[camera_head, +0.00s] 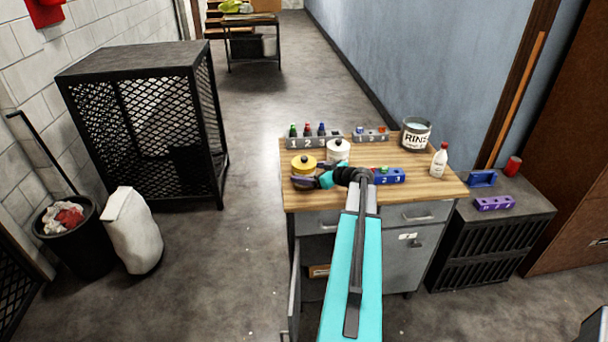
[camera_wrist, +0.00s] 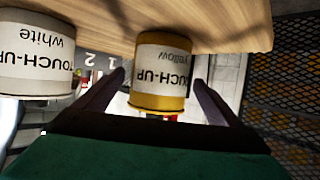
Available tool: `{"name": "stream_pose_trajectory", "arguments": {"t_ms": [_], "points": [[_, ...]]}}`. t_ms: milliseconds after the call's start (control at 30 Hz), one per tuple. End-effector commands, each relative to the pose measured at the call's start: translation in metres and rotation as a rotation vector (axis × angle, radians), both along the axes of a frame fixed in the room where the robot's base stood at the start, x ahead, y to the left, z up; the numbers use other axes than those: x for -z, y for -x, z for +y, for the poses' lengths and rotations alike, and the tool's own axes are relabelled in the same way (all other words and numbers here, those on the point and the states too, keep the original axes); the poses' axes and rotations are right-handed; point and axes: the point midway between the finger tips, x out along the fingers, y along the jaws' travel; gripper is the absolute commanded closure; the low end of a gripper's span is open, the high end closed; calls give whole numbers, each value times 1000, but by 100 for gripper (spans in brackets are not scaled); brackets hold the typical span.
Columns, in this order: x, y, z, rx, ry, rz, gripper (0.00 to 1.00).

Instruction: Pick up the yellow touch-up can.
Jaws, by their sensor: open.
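The yellow touch-up can (camera_head: 304,165) stands on the wooden bench top near its left edge. In the wrist view, the yellow can (camera_wrist: 160,75) appears upside down, its label reading "TOUCH-UP yellow", between the two fingers of my gripper (camera_wrist: 155,100). My gripper (camera_head: 312,182) is open at the near side of the can. Whether the fingers touch the can cannot be told. A white touch-up can (camera_head: 339,150) stands to the right and behind; it also shows in the wrist view (camera_wrist: 36,60).
Numbered holders with colored bottles (camera_head: 307,140) sit behind the cans. A blue holder (camera_head: 389,176), a white bottle (camera_head: 439,160) and a RINSE tin (camera_head: 415,134) stand to the right on the bench top (camera_head: 420,184). An open cabinet door (camera_head: 295,290) hangs below.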

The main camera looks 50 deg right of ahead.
Motion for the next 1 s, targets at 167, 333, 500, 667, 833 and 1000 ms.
{"name": "stream_pose_trajectory", "arguments": {"t_ms": [167, 333, 500, 667, 833, 1000], "points": [[5, -17, -1, -1, 0, 0, 11], [11, -28, -1, 0, 0, -1, 11], [13, -30, 0, 0, 1, -1, 11], [13, -30, 0, 0, 1, 0, 11], [13, -30, 0, 0, 1, 0, 11], [13, -30, 1, -1, 1, 0, 20]]}}
